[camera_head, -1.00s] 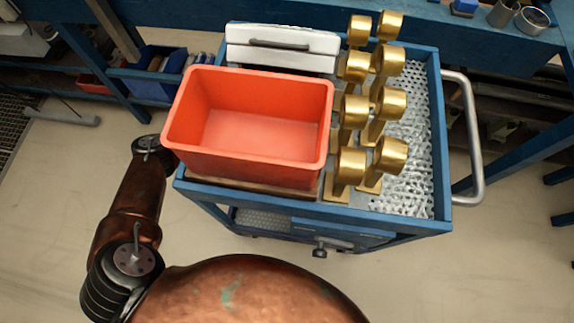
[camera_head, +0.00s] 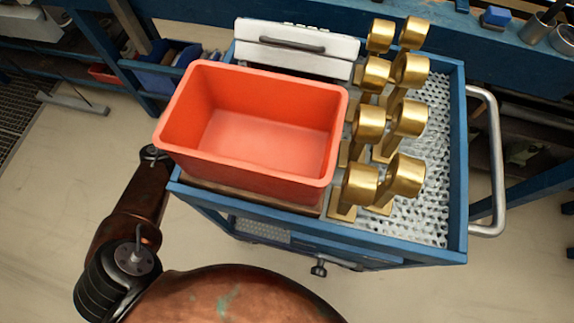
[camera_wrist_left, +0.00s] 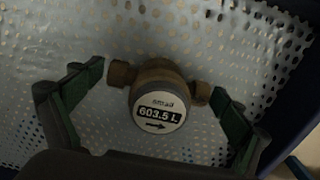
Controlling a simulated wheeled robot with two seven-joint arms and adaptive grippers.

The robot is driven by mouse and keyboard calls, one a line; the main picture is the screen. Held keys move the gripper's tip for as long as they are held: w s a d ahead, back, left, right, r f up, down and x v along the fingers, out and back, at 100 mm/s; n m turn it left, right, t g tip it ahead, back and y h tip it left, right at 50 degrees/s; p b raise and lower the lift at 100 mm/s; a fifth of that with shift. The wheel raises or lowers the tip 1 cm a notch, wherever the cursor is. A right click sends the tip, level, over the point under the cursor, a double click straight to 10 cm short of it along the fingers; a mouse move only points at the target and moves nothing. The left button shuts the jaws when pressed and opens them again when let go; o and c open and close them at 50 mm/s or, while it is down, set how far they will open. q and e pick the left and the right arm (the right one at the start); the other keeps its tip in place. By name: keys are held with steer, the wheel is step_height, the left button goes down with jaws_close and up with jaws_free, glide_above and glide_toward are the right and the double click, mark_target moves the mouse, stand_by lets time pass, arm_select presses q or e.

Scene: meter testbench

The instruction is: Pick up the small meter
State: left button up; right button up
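The small meter (camera_wrist_left: 158,95) shows in the left wrist view, a round brass body with a pipe stub on each side. Its pale dial reads "603.5 L" above a black arrow. It rests on a perforated metal surface (camera_wrist_left: 60,25). My left gripper (camera_wrist_left: 158,86) is open, with one green-padded finger on each side of the meter. The fingers look apart from the stubs, the right one closer. In the head view I cannot make out the meter or my left gripper; only arm parts show at lower left. My right gripper is not in view.
A blue cart (camera_head: 458,150) carries an orange bin (camera_head: 255,188), a white case (camera_head: 300,58) with a handle, and several gold-coloured meters on stands (camera_head: 405,175). Its perforated top is bare at the right. A lower perforated shelf (camera_head: 262,230) shows under the top. A blue bench stands behind.

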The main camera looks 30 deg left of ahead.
arm_select(q)
steer(key=c, duration=1.2)
steer(key=shift+c, duration=1)
steer(key=shift+r, duration=0.1)
